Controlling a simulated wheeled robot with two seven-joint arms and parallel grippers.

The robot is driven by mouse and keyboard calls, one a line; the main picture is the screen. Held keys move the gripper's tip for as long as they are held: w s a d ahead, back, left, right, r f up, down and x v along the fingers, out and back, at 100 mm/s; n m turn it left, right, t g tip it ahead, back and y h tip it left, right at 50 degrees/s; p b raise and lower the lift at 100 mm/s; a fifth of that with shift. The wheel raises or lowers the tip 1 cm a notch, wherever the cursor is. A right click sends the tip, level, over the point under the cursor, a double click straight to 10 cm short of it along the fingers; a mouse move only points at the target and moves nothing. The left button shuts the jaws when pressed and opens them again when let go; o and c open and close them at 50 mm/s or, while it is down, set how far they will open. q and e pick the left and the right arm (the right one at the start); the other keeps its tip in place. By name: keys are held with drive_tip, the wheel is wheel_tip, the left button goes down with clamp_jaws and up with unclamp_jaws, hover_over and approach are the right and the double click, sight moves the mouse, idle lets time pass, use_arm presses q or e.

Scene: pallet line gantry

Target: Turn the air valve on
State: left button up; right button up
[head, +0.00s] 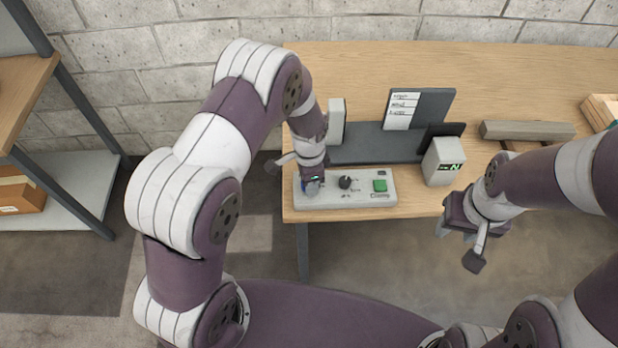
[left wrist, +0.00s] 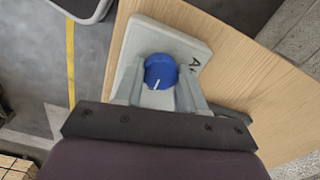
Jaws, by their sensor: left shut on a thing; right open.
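The air valve is a round blue knob (left wrist: 160,71) with a white pointer line, on a pale grey control panel (left wrist: 200,50) marked with a partly hidden label starting with "A". In the left wrist view the pointer line faces toward my gripper's palm. My left gripper (left wrist: 160,92) has a finger on each side of the knob and is shut on it. In the head view my left gripper (head: 312,186) is over the left end of the panel (head: 345,202) and mostly covers the knob. My right gripper (head: 459,245) is open and empty, in front of the table edge.
The panel also has a black knob (head: 345,182) and a green button (head: 380,186). Behind it stand a dark grey base (head: 365,147) with a label board (head: 403,108) and a small display box (head: 443,160). A grey beam (head: 527,130) lies at right. Shelving (head: 60,205) stands at left.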

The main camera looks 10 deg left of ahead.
sight(303, 197)
use_arm(q)
drive_tip(key=shift+r, duration=0.1)
idle(0.4)
drive_tip(key=o, duration=1.1)
drive_tip(key=shift+c, duration=0.2)
wheel_tip(303, 197, up, 13)
drive_tip(key=shift+f+b, duration=0.2)
drive_tip(key=shift+b, duration=0.25)
drive_tip(key=s+a+r+n, duration=0.1)
drive_tip(key=s+a+n, duration=0.2)
drive_tip(key=s+n, duration=0.3)
drive_tip(key=s+a+r+n+t, duration=0.1)
drive_tip(key=s+a+r+n, duration=0.1)
drive_tip(key=s+n, duration=0.4)
drive_tip(key=shift+s+a+r, duration=0.3)
drive_tip(key=shift+s+a, duration=0.4)
drive_tip(key=shift+s, duration=0.35)
